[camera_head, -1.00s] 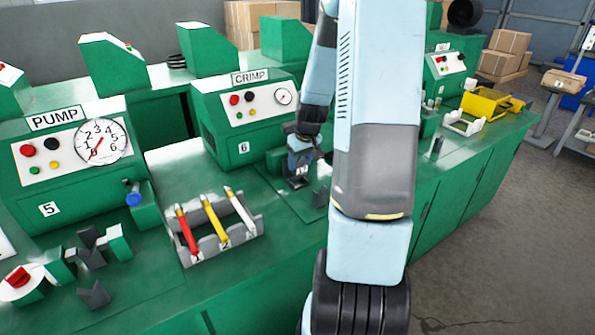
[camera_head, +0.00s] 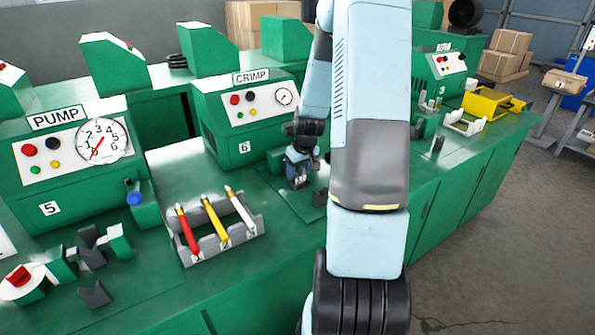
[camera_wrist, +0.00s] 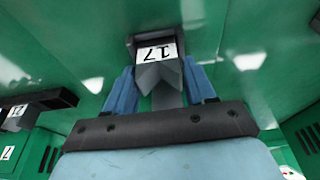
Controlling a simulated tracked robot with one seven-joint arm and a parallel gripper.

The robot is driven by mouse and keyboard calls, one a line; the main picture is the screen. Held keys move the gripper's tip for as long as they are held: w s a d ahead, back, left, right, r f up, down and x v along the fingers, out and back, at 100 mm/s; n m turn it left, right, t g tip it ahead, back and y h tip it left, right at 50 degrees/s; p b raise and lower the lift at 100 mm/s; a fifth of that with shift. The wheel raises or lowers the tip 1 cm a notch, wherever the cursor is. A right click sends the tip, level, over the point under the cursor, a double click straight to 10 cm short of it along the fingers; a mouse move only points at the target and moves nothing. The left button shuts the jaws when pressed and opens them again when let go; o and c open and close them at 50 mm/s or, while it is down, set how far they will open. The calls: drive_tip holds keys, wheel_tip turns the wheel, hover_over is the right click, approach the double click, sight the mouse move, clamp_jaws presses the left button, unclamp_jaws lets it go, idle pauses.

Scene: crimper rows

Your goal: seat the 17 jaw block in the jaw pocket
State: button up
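The 17 jaw block (camera_wrist: 158,53) is a grey piece with a V notch and a white "17" label. In the wrist view it sits between the two blue fingers of my gripper (camera_wrist: 160,82), which close against its sides. A dark frame, seemingly the jaw pocket (camera_wrist: 131,44), borders the block's far end; I cannot tell how deep the block sits in it. In the head view my gripper (camera_head: 298,172) is low over the plate before the CRIMP machine (camera_head: 238,110). The block is too small to make out there.
A dark notched block (camera_head: 320,198) lies right of my gripper. A rack (camera_head: 188,258) with red, yellow and white tools stands to the left. The PUMP machine (camera_head: 60,185) is farther left. Another labelled block (camera_wrist: 18,118) and a dark bar (camera_wrist: 55,99) show in the wrist view.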

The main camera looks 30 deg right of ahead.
drive_tip(key=o, duration=0.4)
drive_tip(key=shift+c, duration=0.2)
drive_tip(key=shift+r, duration=0.1)
drive_tip(key=v, duration=1.1)
drive_tip(key=s+a+r, duration=0.4)
drive_tip(key=a+r, duration=0.4)
drive_tip(key=r, duration=0.2)
drive_tip(key=s+a+r+t, duration=0.1)
drive_tip(key=s+a+r, duration=0.4)
drive_tip(key=s, duration=0.4)
drive_tip(key=s+a+r+t, duration=0.1)
drive_tip(key=s+a+r, duration=0.4)
drive_tip(key=s, duration=0.4)
drive_tip(key=shift+s+a, duration=0.35)
drive_tip(key=shift+a, duration=0.25)
drive_tip(key=shift+r, duration=0.1)
